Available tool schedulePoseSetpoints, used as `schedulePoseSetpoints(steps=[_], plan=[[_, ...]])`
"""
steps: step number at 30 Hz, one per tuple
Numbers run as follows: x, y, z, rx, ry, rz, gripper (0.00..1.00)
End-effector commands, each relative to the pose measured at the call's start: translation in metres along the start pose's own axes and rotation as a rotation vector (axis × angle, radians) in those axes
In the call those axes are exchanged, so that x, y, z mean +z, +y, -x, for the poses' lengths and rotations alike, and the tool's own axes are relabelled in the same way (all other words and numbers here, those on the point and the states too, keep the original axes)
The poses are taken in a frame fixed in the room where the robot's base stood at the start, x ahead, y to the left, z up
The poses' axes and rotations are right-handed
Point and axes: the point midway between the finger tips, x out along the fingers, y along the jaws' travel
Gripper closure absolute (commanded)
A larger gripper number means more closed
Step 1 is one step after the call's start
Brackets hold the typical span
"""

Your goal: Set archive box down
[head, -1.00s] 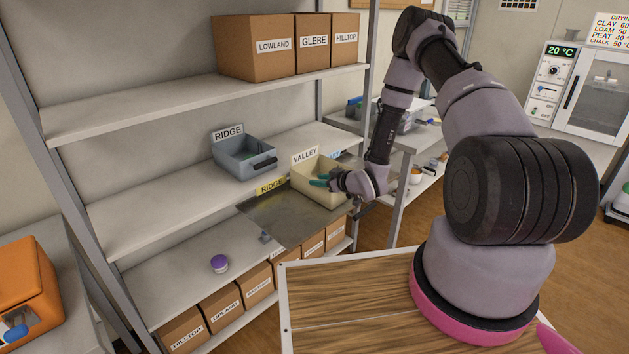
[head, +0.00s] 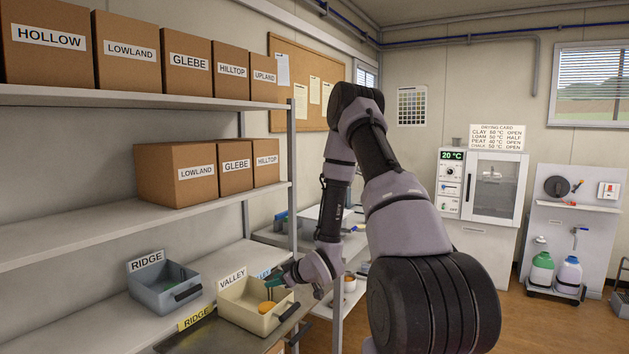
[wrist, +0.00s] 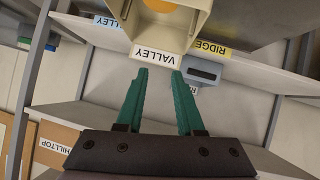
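Brown cardboard archive boxes stand on the shelves in the head view. The top row includes HOLLOW (head: 47,50), LOWLAND (head: 128,55), GLEBE (head: 188,75), HILLTOP (head: 231,80) and UPLAND (head: 263,90). The row below holds LOWLAND (head: 165,188), GLEBE (head: 236,180) and HILLTOP (head: 266,174). My gripper (head: 276,280) is beside the cream VALLEY tray (head: 240,317), far from these boxes. In the wrist view its green fingers (wrist: 160,74) are apart near the VALLEY card (wrist: 171,61), with no box between them. Whether they touch the card is unclear.
A grey-blue RIDGE tray (head: 165,301) stands left of the VALLEY tray, which holds something orange (head: 267,306). A yellow RIDGE card (head: 197,317) is at the shelf edge. Bare shelf (head: 60,243) lies left of the lower box row. A drying oven (head: 495,190) stands at right.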

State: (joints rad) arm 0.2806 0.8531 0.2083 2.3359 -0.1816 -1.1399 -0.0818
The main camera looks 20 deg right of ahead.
Motion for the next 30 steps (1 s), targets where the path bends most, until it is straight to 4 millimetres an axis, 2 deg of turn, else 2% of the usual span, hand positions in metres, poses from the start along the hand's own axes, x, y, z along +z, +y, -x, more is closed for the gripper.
schedulePoseSetpoints(steps=[1,6,10,14,19,23,27,30], plan=[[-0.020,0.015,0.011,0.031,-0.030,0.001,0.63],[-0.068,0.051,0.056,0.132,-0.148,-0.060,0.63],[-0.102,0.066,0.101,0.207,-0.220,-0.136,0.63],[-0.134,0.071,0.152,0.274,-0.271,-0.234,0.63],[-0.168,0.059,0.225,0.335,-0.313,-0.391,0.63],[-0.186,0.037,0.282,0.352,-0.331,-0.529,0.63],[-0.199,0.003,0.341,0.335,-0.338,-0.684,0.63],[-0.203,-0.025,0.377,0.303,-0.342,-0.784,0.63]])
